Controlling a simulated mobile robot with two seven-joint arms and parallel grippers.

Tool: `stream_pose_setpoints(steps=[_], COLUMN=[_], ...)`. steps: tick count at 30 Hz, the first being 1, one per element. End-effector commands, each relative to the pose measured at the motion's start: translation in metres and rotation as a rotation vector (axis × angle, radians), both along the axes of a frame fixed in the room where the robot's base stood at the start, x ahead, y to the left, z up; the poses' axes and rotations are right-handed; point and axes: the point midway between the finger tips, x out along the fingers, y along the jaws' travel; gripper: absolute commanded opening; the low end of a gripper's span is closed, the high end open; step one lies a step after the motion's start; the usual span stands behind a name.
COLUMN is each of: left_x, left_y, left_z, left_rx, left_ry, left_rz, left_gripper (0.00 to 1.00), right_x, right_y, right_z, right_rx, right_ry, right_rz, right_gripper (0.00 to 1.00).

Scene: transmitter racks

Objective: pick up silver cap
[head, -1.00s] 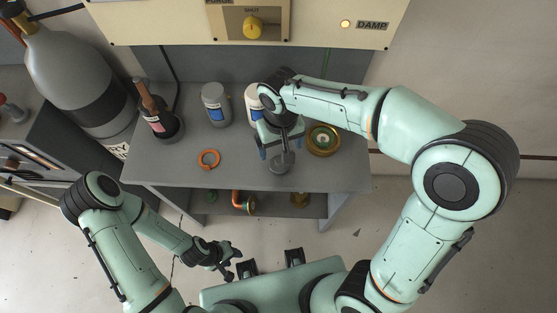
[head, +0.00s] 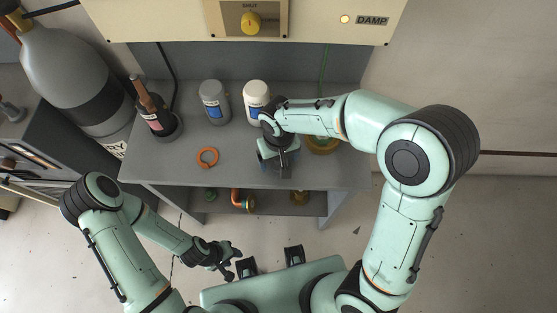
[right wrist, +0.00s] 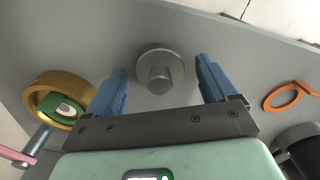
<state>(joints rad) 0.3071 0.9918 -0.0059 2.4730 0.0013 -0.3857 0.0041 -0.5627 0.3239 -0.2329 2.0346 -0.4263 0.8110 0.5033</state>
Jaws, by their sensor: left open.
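The silver cap (right wrist: 175,62), a round grey disc with a raised knob, rests on the grey bench top in the right wrist view. My right gripper (right wrist: 161,66) is open, its two blue fingers on either side of the cap with a gap at each side. In the head view my right gripper (head: 277,152) is low over the bench and largely hides the cap. My left gripper (head: 226,268) is open and empty, in front of the bench and far from the cap.
A brass ring with a green centre (right wrist: 38,100) lies near one finger, and an orange ring (right wrist: 273,99) beyond the other. Behind stand a grey bottle (head: 214,105), a white bottle (head: 256,97) and a dark holder with a brown-handled tool (head: 160,122).

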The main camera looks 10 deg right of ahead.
Motion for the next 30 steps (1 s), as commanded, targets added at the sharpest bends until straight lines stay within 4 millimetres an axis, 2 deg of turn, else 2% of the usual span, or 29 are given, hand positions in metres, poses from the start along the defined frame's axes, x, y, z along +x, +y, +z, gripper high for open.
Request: stream_pose_setpoints(steps=[1, 5, 6, 14, 20, 26, 30], left_x=[0.000, 0.000, 0.000, 0.000, 0.001, 0.005, 0.009], left_y=[0.000, 0.000, 0.000, 0.000, 0.000, 0.000, 0.000], left_z=[0.000, 0.000, 0.000, 0.000, 0.002, 0.008, 0.015], left_rx=[0.000, 0.000, 0.000, 0.000, -0.001, 0.000, 0.000], left_ry=[0.000, 0.000, 0.000, 0.000, -0.002, -0.006, -0.010], left_rz=[0.000, 0.000, 0.000, 0.000, 0.000, 0.000, 0.000], left_gripper=[0.43, 0.43, 0.43, 0.43, 0.43, 0.43, 0.43], right_x=[0.000, 0.000, 0.000, 0.000, 0.001, 0.002, 0.002], right_y=[0.000, 0.000, 0.000, 0.000, 0.001, 0.001, 0.000], right_z=[0.000, 0.000, 0.001, 0.002, 0.016, 0.055, 0.097], right_rx=[0.000, 0.000, 0.000, 0.000, 0.003, 0.004, 0.004], right_ry=[0.000, 0.000, 0.000, -0.001, -0.005, -0.009, -0.009], right_rz=[0.000, 0.000, 0.001, 0.001, 0.001, 0.001, 0.000], right_gripper=[0.68, 0.26, 0.23, 0.22, 0.22, 0.22, 0.22])
